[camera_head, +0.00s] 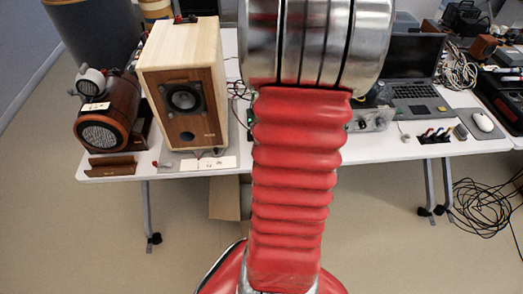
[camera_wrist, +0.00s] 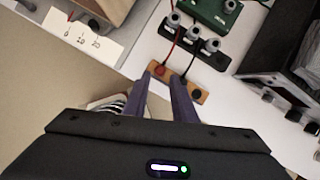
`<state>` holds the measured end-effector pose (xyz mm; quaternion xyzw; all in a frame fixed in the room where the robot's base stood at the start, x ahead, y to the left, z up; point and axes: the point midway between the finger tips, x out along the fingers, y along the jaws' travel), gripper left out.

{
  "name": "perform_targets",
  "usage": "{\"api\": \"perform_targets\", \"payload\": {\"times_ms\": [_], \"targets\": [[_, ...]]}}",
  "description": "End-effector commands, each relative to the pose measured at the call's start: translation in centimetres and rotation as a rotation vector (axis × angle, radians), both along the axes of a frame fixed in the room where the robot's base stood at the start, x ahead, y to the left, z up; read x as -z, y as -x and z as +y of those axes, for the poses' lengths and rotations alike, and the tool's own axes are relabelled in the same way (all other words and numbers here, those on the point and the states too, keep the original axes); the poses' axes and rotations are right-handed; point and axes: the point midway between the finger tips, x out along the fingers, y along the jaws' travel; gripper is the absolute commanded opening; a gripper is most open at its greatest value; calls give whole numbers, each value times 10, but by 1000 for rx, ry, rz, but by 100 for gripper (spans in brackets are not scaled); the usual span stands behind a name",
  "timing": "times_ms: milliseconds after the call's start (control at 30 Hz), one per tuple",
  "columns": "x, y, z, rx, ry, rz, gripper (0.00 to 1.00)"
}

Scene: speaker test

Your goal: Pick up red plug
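In the wrist view, the red plug (camera_wrist: 160,71) sits at the left end of a small orange-brown block (camera_wrist: 196,94), with a red cable rising from it. A black plug (camera_wrist: 179,77) with a black cable is beside it on the same block. My gripper (camera_wrist: 165,74) has its two purple-grey fingers apart, with a gap between the tips. The tips are at the block, near the red plug, which shows between them. Whether a finger touches the plug cannot be told. In the head view my arm covers the middle, and the gripper and red plug cannot be made out.
A black strip with several grey knobs (camera_wrist: 191,38) and a green box (camera_wrist: 215,12) lie beyond the block. A black device (camera_wrist: 283,60) is at right. In the head view a wooden speaker (camera_head: 186,62), a brown round speaker (camera_head: 103,131) and a laptop (camera_head: 413,93) stand on the white table (camera_head: 370,150).

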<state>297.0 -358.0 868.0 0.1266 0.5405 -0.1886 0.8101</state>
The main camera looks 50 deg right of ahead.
Motion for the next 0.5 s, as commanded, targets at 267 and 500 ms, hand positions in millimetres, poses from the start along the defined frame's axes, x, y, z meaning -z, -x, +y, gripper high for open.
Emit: {"api": "perform_targets", "payload": {"times_ms": [267, 500], "targets": [[15, -5, -3, 0, 2, 2, 25], [15, -5, -3, 0, 2, 2, 25]]}}
